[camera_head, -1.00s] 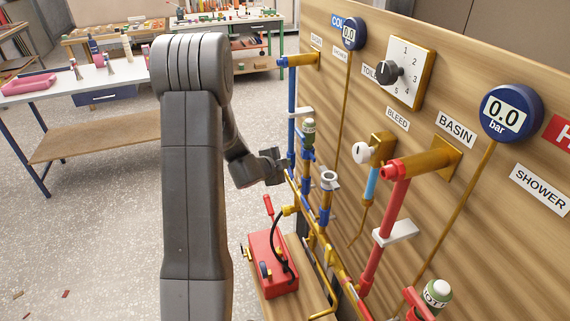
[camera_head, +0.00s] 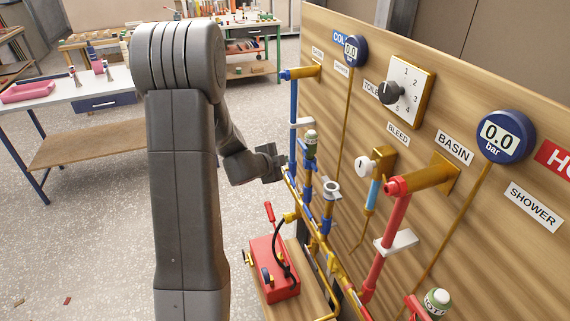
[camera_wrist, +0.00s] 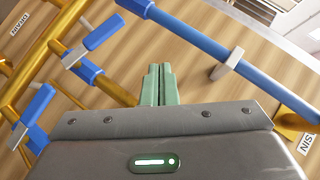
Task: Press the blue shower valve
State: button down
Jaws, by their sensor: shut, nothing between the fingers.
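My gripper (camera_head: 274,160) is shut and empty, in front of the left part of the wooden board, close to the upright blue pipe (camera_head: 294,110) in the head view. In the wrist view its green fingers (camera_wrist: 157,72) are together and point toward the board, with no visible contact. A blue lever handle (camera_wrist: 93,40) lies up and left of the fingertips. A second blue lever (camera_wrist: 35,115) is farther left and lower. Blue fittings also show on the brass pipes (camera_head: 327,215) in the head view. I cannot tell which lever is the shower valve.
A thick blue pipe (camera_wrist: 235,60) with a white clip crosses right of the fingers. Brass pipes (camera_wrist: 50,52) run on the left. A red pump box (camera_head: 275,270) stands below my gripper. The red pipe (camera_head: 385,245) and gauges are to the right. Open floor lies left.

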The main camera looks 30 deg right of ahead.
jog(key=a+r, duration=0.5)
jog(key=shift+s, duration=0.2)
jog(key=shift+f, duration=0.15)
